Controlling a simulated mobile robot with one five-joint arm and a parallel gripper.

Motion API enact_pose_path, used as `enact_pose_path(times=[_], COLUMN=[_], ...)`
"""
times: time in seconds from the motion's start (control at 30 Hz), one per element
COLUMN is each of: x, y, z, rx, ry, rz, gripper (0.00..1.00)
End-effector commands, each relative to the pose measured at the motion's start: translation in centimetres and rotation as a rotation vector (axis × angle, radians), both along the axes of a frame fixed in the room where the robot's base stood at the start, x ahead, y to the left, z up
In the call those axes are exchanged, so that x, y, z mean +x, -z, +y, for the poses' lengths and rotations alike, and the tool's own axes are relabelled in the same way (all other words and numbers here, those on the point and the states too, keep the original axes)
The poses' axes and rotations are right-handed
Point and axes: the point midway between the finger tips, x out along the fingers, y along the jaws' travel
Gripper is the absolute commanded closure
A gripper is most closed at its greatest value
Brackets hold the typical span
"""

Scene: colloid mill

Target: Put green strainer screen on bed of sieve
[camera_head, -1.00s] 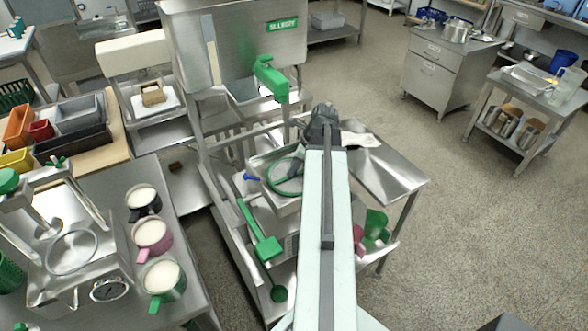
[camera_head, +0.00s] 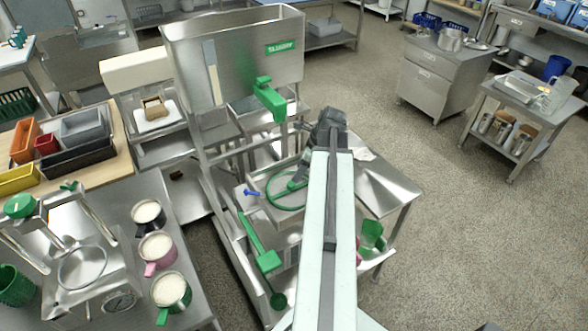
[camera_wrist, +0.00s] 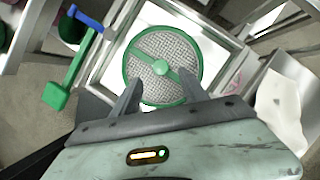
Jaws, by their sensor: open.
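In the head view the screen (camera_head: 284,207) is partly hidden by my arm. My gripper (camera_wrist: 161,84) is open, its two fingers over the near half of the screen, one toward each side. I cannot tell whether they touch it. On the left table stands a metal device with a round ring (camera_head: 82,268), a dial and a green knob; it may be the sieve, but I cannot tell for sure.
A steel hopper (camera_head: 222,62) with a green spout (camera_head: 270,98) stands behind the tray. Several mugs (camera_head: 158,250) line the left table's edge. Open floor lies to the right.

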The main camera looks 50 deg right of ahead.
Motion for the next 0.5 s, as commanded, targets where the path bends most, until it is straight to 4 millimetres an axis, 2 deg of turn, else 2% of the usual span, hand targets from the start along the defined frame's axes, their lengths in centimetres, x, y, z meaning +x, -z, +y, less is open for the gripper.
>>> enact_pose_path(times=[0.03,0.17,0.5], x=[-0.4,-1.3,-1.6], y=[-2.4,-4.3,-4.4], z=[-0.2,-0.7,-0.9], rx=[0.000,0.000,0.000], ry=[0.001,0.001,0.000], rz=[0.000,0.000,0.000], gripper=[0.48,0.48,0.48])
